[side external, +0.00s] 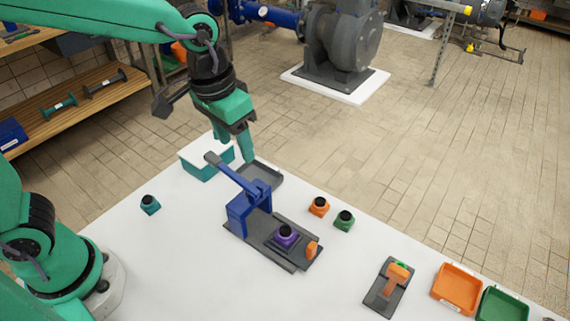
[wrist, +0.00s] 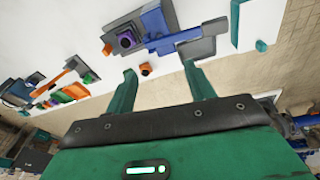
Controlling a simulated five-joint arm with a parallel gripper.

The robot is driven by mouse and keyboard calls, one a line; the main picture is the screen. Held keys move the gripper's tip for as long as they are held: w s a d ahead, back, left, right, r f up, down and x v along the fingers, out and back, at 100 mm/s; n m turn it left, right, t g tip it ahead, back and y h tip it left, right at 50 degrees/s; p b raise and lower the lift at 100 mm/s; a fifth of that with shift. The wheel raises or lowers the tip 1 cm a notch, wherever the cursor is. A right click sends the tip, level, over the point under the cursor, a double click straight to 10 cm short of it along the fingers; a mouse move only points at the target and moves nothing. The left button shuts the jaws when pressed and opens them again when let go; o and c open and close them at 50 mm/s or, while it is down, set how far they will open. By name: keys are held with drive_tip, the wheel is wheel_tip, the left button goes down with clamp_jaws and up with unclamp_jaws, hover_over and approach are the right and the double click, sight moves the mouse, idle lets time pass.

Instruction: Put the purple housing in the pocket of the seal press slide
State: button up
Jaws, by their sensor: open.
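The purple housing (side external: 286,236), with a round black top, sits on the dark grey seal press slide (side external: 297,260), in front of the blue press frame (side external: 238,214). It looks upright and within the pocket area, but its body hides the pocket, so I cannot tell how deep it sits. An orange knob (side external: 312,248) stands at the slide's end. The purple housing also shows in the wrist view (wrist: 127,41), beyond my fingertips. My gripper (side external: 238,150) is open and empty, raised behind the press near the grey tray. Its two fingers are apart in the wrist view (wrist: 163,84).
An orange housing (side external: 319,207) and a green housing (side external: 344,220) stand right of the press; a teal one (side external: 150,204) stands left. The grey tray (side external: 264,174) and a teal-white box (side external: 205,160) lie behind. An orange-handled fixture (side external: 390,285) and orange bin (side external: 457,288) are front right.

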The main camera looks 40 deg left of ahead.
drive_tip(key=s+a+r+n+t, duration=0.1)
drive_tip(key=s+a+t, duration=0.1)
drive_tip(key=s+a, duration=0.3)
drive_tip(key=s+a+r+t, duration=0.1)
drive_tip(key=s+a+t, duration=0.1)
drive_tip(key=s+a, duration=0.3)
drive_tip(key=a, duration=0.4)
drive_tip(key=shift+s+a+r+n+y, duration=0.15)
drive_tip(key=shift+a+r+n+y, duration=0.25)
